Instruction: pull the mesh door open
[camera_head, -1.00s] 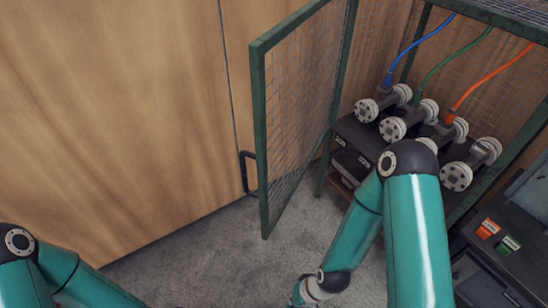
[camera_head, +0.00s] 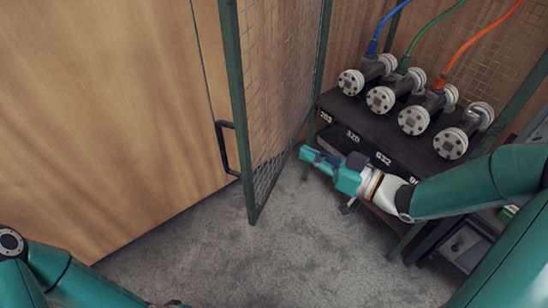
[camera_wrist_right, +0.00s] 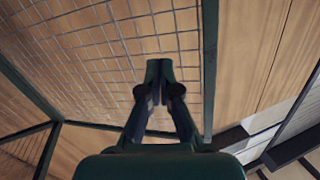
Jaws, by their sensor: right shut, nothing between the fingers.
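The mesh door (camera_head: 237,110) has a green frame and wire mesh. In the head view it stands swung out from the cage, left of the pipes, with a clear gap at the opening. Its black handle (camera_head: 224,148) sits on the far side of its free edge. My right gripper (camera_head: 304,154) is shut and empty, on the inner side of the door, between the mesh and the shelf. In the right wrist view my right gripper (camera_wrist_right: 160,70) points at the mesh; whether it touches cannot be told.
A dark shelf (camera_head: 340,105) in the cage carries several flanged pipes (camera_head: 382,98) with blue, green and orange hoses. A wooden wall (camera_head: 100,110) stands left of the door. Grey floor (camera_head: 270,265) is clear below. A dark cabinet (camera_head: 465,250) stands at right.

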